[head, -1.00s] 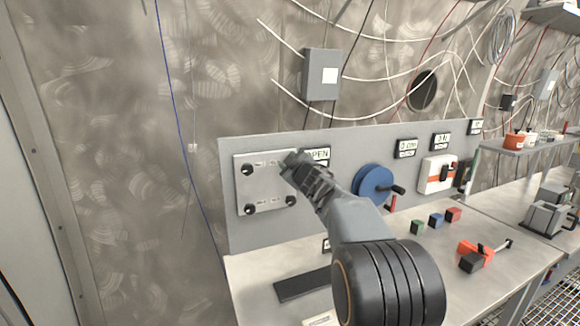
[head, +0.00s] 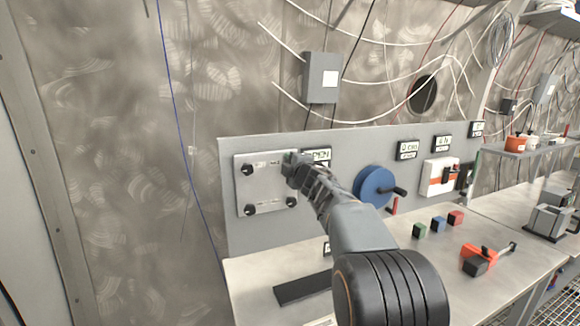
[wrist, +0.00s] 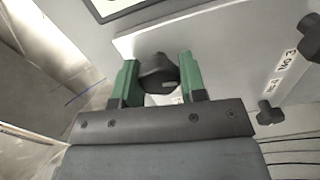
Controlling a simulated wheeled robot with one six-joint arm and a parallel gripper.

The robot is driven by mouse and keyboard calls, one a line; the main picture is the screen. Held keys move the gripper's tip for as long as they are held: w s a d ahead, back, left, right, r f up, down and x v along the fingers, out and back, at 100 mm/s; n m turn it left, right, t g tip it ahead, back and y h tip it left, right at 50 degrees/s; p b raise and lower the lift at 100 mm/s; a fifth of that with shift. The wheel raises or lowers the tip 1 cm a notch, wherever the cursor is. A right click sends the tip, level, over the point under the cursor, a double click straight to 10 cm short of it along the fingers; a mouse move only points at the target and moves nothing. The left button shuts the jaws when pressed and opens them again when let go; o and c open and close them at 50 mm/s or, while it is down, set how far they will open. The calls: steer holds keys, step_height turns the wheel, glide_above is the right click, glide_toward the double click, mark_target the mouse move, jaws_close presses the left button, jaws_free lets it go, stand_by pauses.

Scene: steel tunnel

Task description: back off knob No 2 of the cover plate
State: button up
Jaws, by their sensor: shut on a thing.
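The cover plate (head: 268,186) is a light grey square on the upright panel, with a black knob near each corner. My gripper (head: 291,162) reaches the plate's upper right corner and hides the knob there in the head view. In the wrist view my green fingers are shut on this black knob, No 2 (wrist: 158,70), one finger on each side. Its seat behind the fingers is partly hidden. The upper left knob (head: 248,169), lower left knob (head: 250,210) and lower right knob (head: 291,201) sit on the plate.
An OPEN sign (head: 318,156) is close to the right of my gripper. A blue handwheel (head: 372,187) is further right on the panel. Small coloured blocks (head: 438,223) and an orange and black tool (head: 477,261) lie on the bench. A dark flat bar (head: 302,288) lies in front.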

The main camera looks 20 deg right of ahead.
stand_by(0.5)
steer(key=o, duration=0.9)
steer(key=shift+s, duration=0.1)
steer(key=s+b, duration=0.1)
steer(key=s, duration=1.2)
steer(key=shift+s, duration=0.35)
steer(key=shift+f, duration=0.1)
